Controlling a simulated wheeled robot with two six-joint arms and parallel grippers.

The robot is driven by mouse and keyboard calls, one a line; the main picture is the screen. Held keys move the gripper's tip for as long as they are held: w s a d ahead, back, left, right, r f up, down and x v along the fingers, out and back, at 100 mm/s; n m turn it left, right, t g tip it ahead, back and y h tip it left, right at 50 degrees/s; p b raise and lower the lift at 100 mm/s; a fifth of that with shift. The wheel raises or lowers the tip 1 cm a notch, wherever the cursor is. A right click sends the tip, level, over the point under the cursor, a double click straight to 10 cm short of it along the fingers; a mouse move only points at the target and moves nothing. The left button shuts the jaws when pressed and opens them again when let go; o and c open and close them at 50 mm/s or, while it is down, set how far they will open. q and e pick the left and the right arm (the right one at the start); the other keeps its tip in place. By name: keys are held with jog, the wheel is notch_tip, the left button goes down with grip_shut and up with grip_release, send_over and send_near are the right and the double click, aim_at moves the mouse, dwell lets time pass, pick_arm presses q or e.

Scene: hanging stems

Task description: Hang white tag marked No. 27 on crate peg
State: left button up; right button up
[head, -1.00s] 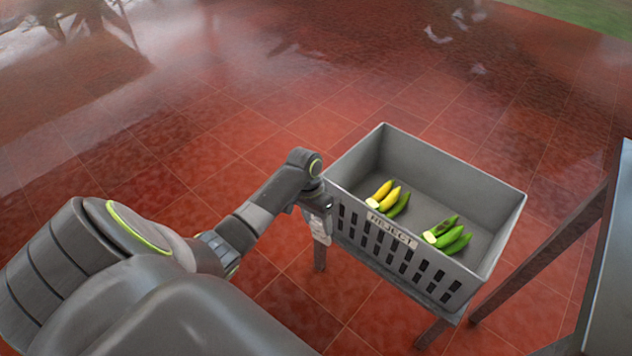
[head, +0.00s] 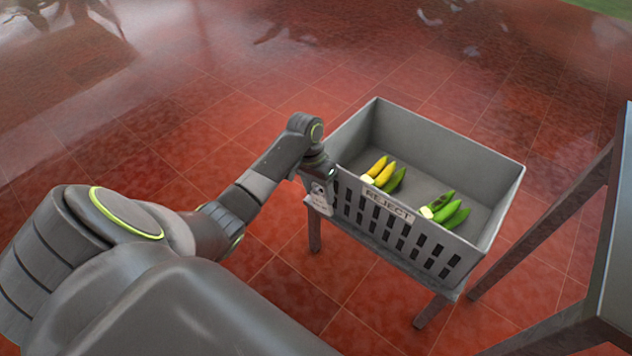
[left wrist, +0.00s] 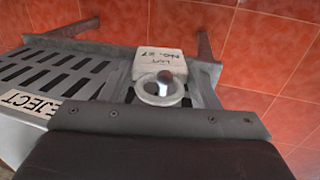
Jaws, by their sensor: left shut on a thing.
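The white tag (left wrist: 158,64) marked "No. 27" faces the left wrist view, its lettering upside down there. A pale ring (left wrist: 160,90) is at its near end, with a dark round shape and a bright spot inside. I cannot tell whether a peg passes through the ring. My left gripper (head: 320,184) is shut on the tag, beside the near-left corner of the grey crate (head: 480,235). The tag (head: 323,207) hangs below the gripper in the head view. The crate peg is not clearly visible. My right gripper is not in view.
The crate carries a REJECT label (head: 389,207) on its slotted front and holds yellow bananas (head: 384,174) and green ones (head: 448,212). It stands on a legged stand (head: 430,312). A grey table (head: 617,240) is at the right. Red tiled floor lies around.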

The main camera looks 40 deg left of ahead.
pick_arm(q)
jog(key=shift+w+f+b, duration=0.15)
jog(key=shift+w+b, duration=0.35)
jog(key=shift+b, duration=0.15)
jog(key=shift+w, duration=0.2)
jog(key=shift+w+d+f, duration=0.1)
jog(key=shift+w+f, duration=0.1)
jog(key=shift+w, duration=0.15)
jog(key=shift+w+f+p, duration=0.1)
jog(key=shift+p, duration=0.4)
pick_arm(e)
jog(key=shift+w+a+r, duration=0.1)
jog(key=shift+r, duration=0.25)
pick_arm(q)
jog(key=o, duration=1)
jog(key=shift+o, duration=0.2)
